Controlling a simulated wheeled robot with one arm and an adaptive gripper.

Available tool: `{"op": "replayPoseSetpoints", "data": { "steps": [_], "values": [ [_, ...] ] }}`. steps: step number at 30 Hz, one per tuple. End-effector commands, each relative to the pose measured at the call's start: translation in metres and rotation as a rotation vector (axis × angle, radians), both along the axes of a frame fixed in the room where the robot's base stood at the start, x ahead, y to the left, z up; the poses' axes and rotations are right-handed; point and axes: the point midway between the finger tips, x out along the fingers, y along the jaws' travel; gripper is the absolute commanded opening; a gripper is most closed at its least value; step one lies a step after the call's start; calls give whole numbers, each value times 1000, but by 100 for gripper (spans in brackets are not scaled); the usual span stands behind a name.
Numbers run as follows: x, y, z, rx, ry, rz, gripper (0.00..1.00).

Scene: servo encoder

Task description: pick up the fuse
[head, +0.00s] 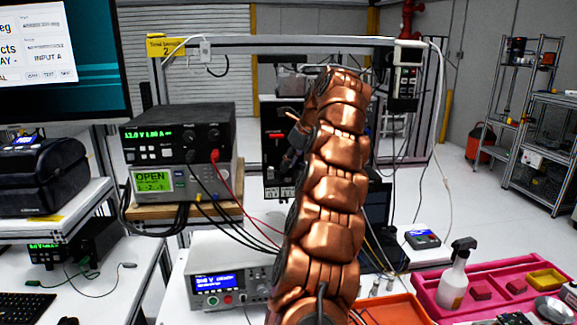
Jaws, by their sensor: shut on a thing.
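My copper arm rises through the middle of the head view and covers what lies behind it. I cannot make out my gripper's fingertips. A small dark piece beside the upper left edge of the arm may belong to the gripper, but this is unclear. I cannot make out the fuse in this view.
Stacked bench instruments (178,135) with red and black leads stand left of my arm. A power supply (222,283) sits below them. A pink tray (430,290) with a spray bottle (454,278) is at the lower right, beside an orange tray (395,310). Metal shelves (545,130) stand far right.

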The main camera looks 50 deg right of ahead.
Motion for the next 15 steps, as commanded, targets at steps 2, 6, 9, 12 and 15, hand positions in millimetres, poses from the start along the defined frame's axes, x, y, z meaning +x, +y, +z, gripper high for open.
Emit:
{"op": "replayPoseSetpoints", "data": {
  "steps": [2, 6, 9, 12, 15],
  "values": [
    [-7, 7, -1, -2, -5, 3, 0],
    [-18, 16, -1, 2, -4, 2, 0],
    [-26, 22, 0, -2, -7, 1, 0],
    [-35, 30, -2, -1, -2, 3, 0],
    [-45, 38, 0, -2, -5, 2, 0]
  ]
}}
